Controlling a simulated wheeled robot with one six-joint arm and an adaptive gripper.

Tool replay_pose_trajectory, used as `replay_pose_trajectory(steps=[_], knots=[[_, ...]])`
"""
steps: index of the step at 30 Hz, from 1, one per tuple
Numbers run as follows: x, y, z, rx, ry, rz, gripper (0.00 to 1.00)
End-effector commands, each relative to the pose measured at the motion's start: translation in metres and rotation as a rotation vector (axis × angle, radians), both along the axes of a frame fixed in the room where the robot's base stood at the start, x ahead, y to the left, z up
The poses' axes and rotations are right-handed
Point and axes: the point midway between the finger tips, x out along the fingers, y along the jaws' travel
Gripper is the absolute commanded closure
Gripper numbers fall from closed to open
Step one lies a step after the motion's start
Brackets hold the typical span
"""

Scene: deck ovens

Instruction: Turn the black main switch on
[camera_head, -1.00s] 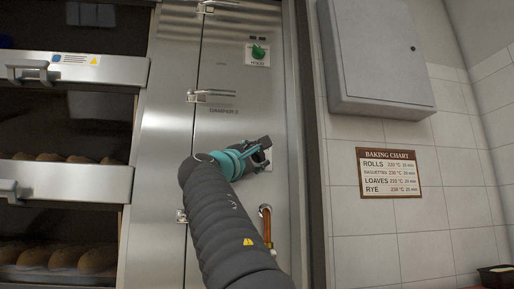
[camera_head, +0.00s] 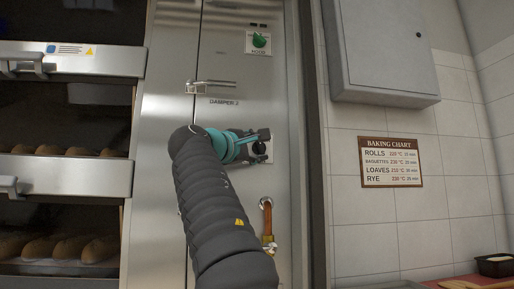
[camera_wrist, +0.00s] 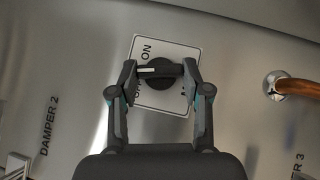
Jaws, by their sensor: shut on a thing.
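The black main switch (camera_wrist: 160,76) is a round knob with a raised grip bar and a white mark. It sits on a white plate (camera_wrist: 168,48) lettered ON and, partly covered, OFF. My gripper (camera_wrist: 160,70) has one finger on each side of the knob and is shut on it. In the wrist view the white mark lies about level, towards the left finger.
A green HOOD knob (camera_head: 259,40) is higher on the panel. A damper handle (camera_head: 212,83) is up left of the switch. A copper-coloured handle (camera_head: 267,219) hangs below. A grey wall box (camera_head: 385,50) and baking chart (camera_head: 391,162) are to the right.

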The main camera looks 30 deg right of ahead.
Motion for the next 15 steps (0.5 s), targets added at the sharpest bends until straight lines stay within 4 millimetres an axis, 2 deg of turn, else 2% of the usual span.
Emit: replay_pose_trajectory(steps=[5,6,8,9,15], knots=[[0.0004,-0.0001,-0.001,0.001,0.002,-0.001,0.87],[0.0004,-0.0001,-0.001,0.001,0.002,-0.001,0.45],[0.0003,-0.0001,-0.001,0.001,0.002,-0.001,0.3],[0.0003,-0.0001,-0.0009,0.0,0.001,0.0,0.27],[0.0001,-0.0002,-0.0005,0.0,0.001,0.0,0.27]])
